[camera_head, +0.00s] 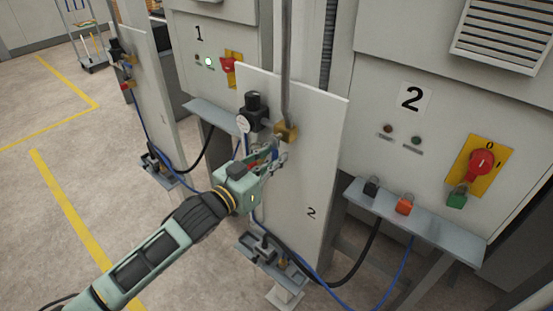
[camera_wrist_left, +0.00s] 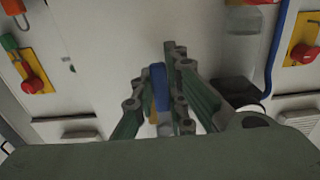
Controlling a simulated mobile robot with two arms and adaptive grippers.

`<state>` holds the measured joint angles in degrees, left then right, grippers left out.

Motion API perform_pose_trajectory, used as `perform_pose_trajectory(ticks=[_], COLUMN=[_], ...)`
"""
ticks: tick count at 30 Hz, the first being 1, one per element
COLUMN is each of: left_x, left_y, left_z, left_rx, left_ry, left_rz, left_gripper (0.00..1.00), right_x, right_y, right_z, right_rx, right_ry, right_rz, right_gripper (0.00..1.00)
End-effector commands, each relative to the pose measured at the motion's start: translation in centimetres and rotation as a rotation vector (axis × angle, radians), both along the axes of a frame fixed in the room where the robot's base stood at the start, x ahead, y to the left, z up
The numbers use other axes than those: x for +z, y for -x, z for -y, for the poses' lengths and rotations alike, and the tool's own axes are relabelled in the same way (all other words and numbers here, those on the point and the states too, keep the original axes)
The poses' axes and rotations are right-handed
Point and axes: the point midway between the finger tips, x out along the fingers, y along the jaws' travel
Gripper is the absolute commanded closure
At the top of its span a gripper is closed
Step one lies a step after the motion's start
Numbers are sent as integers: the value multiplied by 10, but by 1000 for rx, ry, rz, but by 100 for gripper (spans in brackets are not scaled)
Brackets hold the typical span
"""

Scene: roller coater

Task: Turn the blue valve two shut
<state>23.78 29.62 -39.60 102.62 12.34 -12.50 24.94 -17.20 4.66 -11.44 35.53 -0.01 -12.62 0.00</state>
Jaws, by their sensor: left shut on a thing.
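The panel marked 2 (camera_head: 312,178) stands upright in the middle of the head view. The blue valve handle (camera_wrist_left: 159,87) shows in the left wrist view, between the fingers of my left gripper (camera_wrist_left: 160,105). In the head view my left gripper (camera_head: 270,162) is at the front of panel 2, below the dark regulator (camera_head: 253,108) and the round gauge (camera_head: 243,124). It is shut on the blue handle. The fingers hide most of the valve in the head view. My right gripper is not in view.
A brass fitting (camera_head: 286,132) on a vertical pipe is just above the gripper. Cabinet 2 has a red rotary switch (camera_head: 481,162) and a shelf (camera_head: 420,222) with small padlock-like blocks. Hoses run below panel 2. A similar panel (camera_head: 150,90) stands left; floor there is open.

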Motion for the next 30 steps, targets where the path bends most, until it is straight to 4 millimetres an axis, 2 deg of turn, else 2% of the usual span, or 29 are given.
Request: perform_pose_trajectory(ticks=[13,14,20,30], left_x=[0,0,0,0], left_y=[-1,-1,-1,1], left_z=[-1,-1,-1,-2], left_rx=[1,1,1,1], left_ry=[-13,-12,-11,-8], left_rz=[9,9,8,6], left_gripper=[100,86,68,68], right_x=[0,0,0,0], right_y=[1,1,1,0], right_z=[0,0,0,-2], right_rx=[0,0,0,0], right_ry=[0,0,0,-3], right_rz=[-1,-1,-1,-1], right_gripper=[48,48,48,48])
